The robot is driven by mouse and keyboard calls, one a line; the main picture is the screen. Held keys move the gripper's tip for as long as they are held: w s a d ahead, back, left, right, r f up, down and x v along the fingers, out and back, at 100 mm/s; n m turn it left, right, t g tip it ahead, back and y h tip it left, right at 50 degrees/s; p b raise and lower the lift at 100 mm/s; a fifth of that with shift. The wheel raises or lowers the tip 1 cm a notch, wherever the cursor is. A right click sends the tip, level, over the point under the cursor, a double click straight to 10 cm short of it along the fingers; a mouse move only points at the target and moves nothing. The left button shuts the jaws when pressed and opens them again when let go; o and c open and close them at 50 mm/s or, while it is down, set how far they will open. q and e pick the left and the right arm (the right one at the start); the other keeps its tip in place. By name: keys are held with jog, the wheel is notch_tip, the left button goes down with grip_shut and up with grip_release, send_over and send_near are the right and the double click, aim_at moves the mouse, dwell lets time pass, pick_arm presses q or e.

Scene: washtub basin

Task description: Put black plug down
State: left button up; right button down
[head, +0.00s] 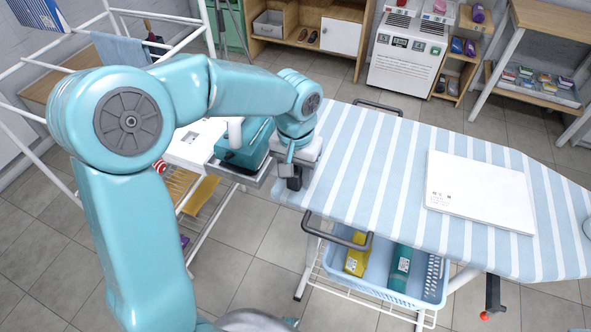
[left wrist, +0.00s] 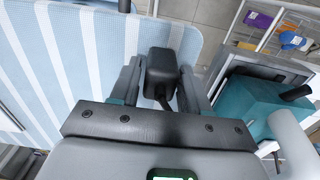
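The black plug (left wrist: 162,72) is a small block with rounded edges and a short dark cord. It sits between the two fingers of my left gripper (left wrist: 162,88), which appear to press on its sides. In the head view my left gripper (head: 291,172) points down at the left end of the blue-and-white striped ironing board (head: 370,165). A dark block, apparently the plug (head: 294,183), shows at its tip, over the board's edge. I cannot tell whether the plug touches the board. My right gripper is in neither view.
A teal iron (head: 243,150) stands on a metal rest beside the board's left end. A white flat box (head: 480,192) lies on the board's right part. A blue basket (head: 425,275) with bottles stands below. The board between gripper and box is clear.

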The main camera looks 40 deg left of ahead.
aim_at(295, 170)
pick_arm(q)
jog(key=shift+o, duration=0.9)
jog(key=shift+r, duration=0.1)
jog(key=shift+r, duration=0.3)
notch_tip(295, 170, up, 12)
jog(key=p, duration=0.1)
jog(key=shift+f+p, duration=0.2)
jog(key=shift+p, duration=0.1)
